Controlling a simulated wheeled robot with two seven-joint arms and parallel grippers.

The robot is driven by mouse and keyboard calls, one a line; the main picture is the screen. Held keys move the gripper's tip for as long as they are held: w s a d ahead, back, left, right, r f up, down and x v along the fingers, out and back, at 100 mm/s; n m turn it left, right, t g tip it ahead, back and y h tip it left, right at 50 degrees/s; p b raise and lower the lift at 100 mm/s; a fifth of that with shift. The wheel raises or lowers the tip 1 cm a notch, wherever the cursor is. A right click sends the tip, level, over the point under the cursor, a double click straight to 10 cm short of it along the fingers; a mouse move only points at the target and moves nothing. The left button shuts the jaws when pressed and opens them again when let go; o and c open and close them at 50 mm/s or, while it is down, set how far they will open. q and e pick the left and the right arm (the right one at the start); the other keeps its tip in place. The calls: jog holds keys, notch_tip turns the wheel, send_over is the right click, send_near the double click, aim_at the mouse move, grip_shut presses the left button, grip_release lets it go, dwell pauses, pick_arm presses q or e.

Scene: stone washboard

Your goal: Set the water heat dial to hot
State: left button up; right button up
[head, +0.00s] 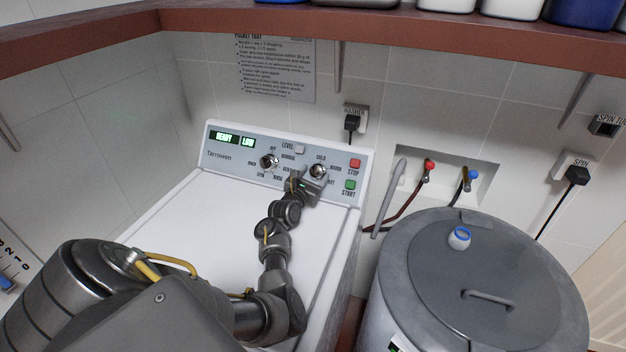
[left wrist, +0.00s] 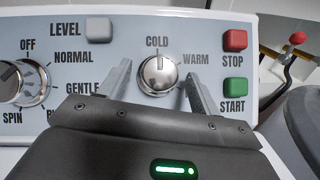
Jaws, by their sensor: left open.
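The water heat dial (left wrist: 158,76) is a round silver knob on the washer's control panel. In the left wrist view its dark pointer mark is at the top, toward COLD. WARM is printed to its upper right; the lower right label is hidden there. In the head view the dial (head: 318,170) is partly covered by my left gripper (head: 311,180). In the left wrist view that gripper (left wrist: 158,85) is open, with one finger on each side of the dial and gaps visible between. My right gripper is not in view.
The cycle dial (head: 269,161) is left of the heat dial. The red STOP (head: 355,163) and green START (head: 349,185) buttons are close on the right. The LEVEL button (left wrist: 98,29) is upper left. A grey lidded tub (head: 480,290) stands right of the washer.

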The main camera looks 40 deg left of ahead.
pick_arm(q)
jog(key=c, duration=1)
jog(key=shift+o, duration=0.2)
